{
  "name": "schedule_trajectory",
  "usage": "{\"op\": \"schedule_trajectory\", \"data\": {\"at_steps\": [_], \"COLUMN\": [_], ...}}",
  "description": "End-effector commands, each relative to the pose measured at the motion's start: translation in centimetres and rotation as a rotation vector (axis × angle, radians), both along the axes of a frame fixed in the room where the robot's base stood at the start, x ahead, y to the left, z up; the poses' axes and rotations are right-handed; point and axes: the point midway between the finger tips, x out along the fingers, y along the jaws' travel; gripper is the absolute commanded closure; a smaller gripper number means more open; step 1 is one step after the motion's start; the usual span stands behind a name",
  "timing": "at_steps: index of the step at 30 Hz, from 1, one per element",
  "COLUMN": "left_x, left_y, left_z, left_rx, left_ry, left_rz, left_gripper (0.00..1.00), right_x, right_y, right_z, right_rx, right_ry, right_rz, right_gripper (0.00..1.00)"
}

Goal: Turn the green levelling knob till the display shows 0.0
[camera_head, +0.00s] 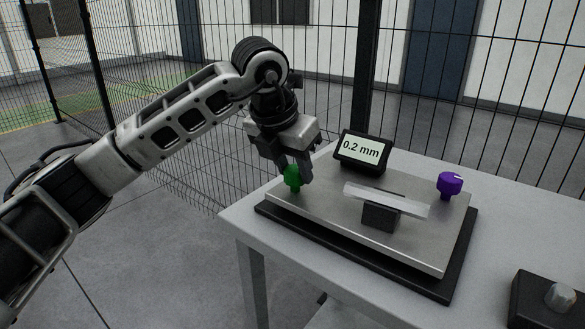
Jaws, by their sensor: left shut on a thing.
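The green levelling knob (292,181) stands at the left end of a silver plate (330,215) on a dark base. My left gripper (294,175) comes down over the knob from above, its fingers shut on it and partly covering it. The display (362,151) stands at the back of the plate and reads 0.2 mm. A pale bar (385,198) rests across a dark block (380,217) in the middle of the plate. It looks slightly tilted in the picture. My right gripper is not in view.
A purple knob (449,184) stands at the right end of the plate. A dark box with a grey metal knob (560,296) is at the table's lower right. The table (500,240) is clear between them. A wire mesh fence (330,80) runs behind.

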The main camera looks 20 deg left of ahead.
Motion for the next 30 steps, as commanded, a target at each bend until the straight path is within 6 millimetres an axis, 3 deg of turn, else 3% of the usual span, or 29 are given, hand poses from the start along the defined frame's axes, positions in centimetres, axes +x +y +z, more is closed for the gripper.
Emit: {"op": "schedule_trajectory", "data": {"at_steps": [12,29,30], "left_x": [0.04,0.06,0.06], "left_y": [-0.10,-0.10,-0.10], "left_z": [0.14,0.23,0.23], "left_rx": [-0.001,-0.003,-0.003], "left_ry": [-0.004,-0.005,-0.005], "left_rz": [0.206,0.238,0.238], "left_gripper": [0.87,0.87,0.62], "right_x": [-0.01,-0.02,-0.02], "right_y": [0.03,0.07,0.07], "right_z": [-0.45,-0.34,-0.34], "right_rx": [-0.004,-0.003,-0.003], "right_ry": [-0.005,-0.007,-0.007], "right_rz": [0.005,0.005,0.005], "right_gripper": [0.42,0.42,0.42]}}
